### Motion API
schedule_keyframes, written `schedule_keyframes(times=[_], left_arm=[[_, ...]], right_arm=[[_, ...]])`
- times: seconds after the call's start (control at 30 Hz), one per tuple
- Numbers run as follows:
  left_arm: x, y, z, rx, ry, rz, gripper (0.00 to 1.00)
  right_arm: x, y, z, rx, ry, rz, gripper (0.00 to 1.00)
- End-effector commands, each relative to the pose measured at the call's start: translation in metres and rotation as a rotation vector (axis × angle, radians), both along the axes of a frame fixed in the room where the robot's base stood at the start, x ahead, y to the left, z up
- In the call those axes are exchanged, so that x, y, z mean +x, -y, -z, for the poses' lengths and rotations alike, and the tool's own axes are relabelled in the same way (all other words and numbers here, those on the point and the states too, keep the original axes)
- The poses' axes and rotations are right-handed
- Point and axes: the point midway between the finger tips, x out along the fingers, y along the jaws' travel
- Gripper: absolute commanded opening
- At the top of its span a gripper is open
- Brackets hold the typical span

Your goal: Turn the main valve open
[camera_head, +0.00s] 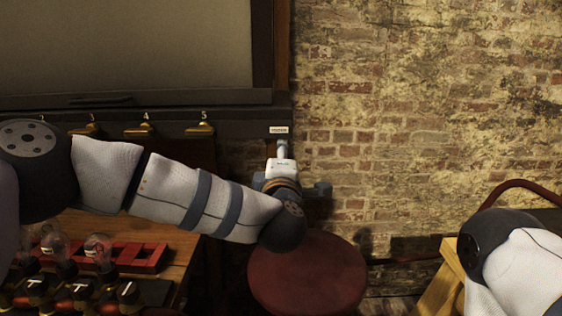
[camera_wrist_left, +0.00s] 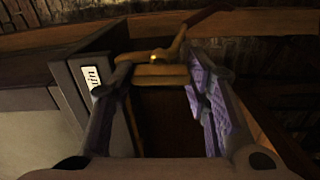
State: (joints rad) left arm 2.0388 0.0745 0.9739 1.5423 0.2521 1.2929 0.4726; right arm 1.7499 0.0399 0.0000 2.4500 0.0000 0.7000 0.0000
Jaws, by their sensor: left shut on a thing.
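The main valve (camera_wrist_left: 162,62) is a brass lever on a brass block, seen between my left fingers in the left wrist view. My left gripper (camera_wrist_left: 157,76) is shut on it. A white label (camera_wrist_left: 93,78) ending in "in" is on the dark panel beside it. In the head view the label (camera_head: 279,129) is at the right end of the dark rail, just above my left gripper (camera_head: 283,150). My left wrist hides the valve there. My right arm shows at the right edge of the head view, but its gripper is out of frame.
Brass valves marked 4 (camera_head: 140,129) and 5 (camera_head: 200,129) line the rail to the left. Glass jars (camera_head: 98,248) and a red rack (camera_head: 142,258) are on the wooden table below my left arm. A round red stool (camera_head: 308,275) stands below the wrist.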

Motion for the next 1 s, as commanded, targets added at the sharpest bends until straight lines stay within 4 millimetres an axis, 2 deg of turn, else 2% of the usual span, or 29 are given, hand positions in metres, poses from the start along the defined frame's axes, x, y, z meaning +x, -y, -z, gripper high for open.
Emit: schedule_keyframes(times=[0.33, 0.77, 0.8, 0.87, 1.0], left_arm=[[0.0000, -0.0001, -0.0002, -0.083, 0.001, 0.000, 0.15], [0.0000, -0.0001, -0.0004, -0.090, 0.001, 0.000, 0.15], [0.0000, -0.0001, -0.0004, -0.090, 0.001, 0.000, 0.50], [0.0000, -0.0001, -0.0004, -0.090, 0.001, 0.000, 0.63], [0.0000, 0.0000, -0.0012, -0.089, 0.002, 0.000, 0.63]], right_arm=[[0.0001, 0.0000, 0.0000, 0.000, 0.000, 0.000, 0.40], [0.0001, 0.0000, -0.0001, 0.000, 0.000, 0.000, 0.40], [0.0001, 0.0000, -0.0001, 0.000, 0.000, 0.000, 0.40], [0.0001, 0.0000, -0.0001, 0.000, 0.000, 0.000, 0.40], [0.0002, 0.0000, -0.0001, 0.000, 0.001, 0.000, 0.40]])
